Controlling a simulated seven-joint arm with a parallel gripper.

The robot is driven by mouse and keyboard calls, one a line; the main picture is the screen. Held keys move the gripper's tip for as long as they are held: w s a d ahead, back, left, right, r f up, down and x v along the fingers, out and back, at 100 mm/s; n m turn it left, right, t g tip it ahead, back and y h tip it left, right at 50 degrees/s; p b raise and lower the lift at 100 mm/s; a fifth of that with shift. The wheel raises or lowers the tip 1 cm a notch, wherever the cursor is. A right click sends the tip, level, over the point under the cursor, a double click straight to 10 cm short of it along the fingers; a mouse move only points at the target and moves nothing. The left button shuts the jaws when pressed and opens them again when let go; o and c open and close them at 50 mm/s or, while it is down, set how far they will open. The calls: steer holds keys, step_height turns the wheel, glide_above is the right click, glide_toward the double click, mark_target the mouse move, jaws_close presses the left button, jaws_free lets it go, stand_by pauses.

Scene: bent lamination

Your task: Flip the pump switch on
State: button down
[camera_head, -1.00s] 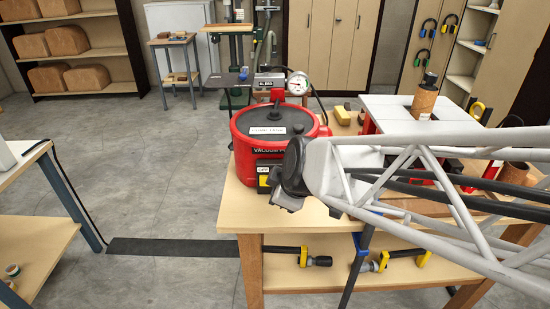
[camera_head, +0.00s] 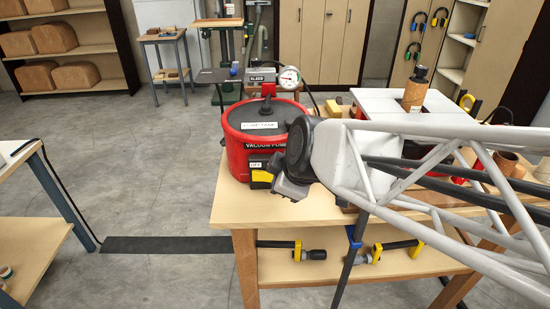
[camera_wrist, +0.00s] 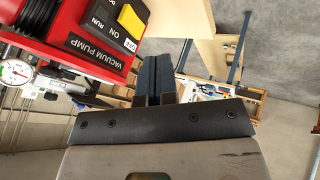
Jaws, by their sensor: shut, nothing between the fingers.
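The red vacuum pump (camera_head: 236,152) stands on the wooden bench in the head view, with a black switch box (camera_head: 254,158) low on its front. The box carries a yellow rocker switch (camera_head: 262,176) and an OFF label. In the wrist view the yellow switch (camera_wrist: 131,22) sits at the top, with ON and RUN labels on one side and OFF on the other. My gripper (camera_wrist: 156,64) is shut and empty, its dark fingers just beside the OFF end of the box. I cannot tell whether they touch it. In the head view my wrist is immediately right of the switch.
A pressure gauge (camera_head: 289,78) and hose stand behind the pump. A white-topped unit (camera_head: 385,103) with a brown cylinder (camera_head: 414,95) is on the bench to the right.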

mark_target(263, 177)
steer(key=shift+w+d, duration=0.1)
steer(key=shift+d, duration=0.25)
steer(key=shift+f, duration=0.1)
steer(key=x, duration=1)
steer(key=shift+a, duration=0.1)
steer(key=shift+w+d, duration=0.25)
steer(key=shift+w, duration=0.75)
steer(key=shift+w+d, duration=0.1)
steer(key=shift+w, duration=0.85)
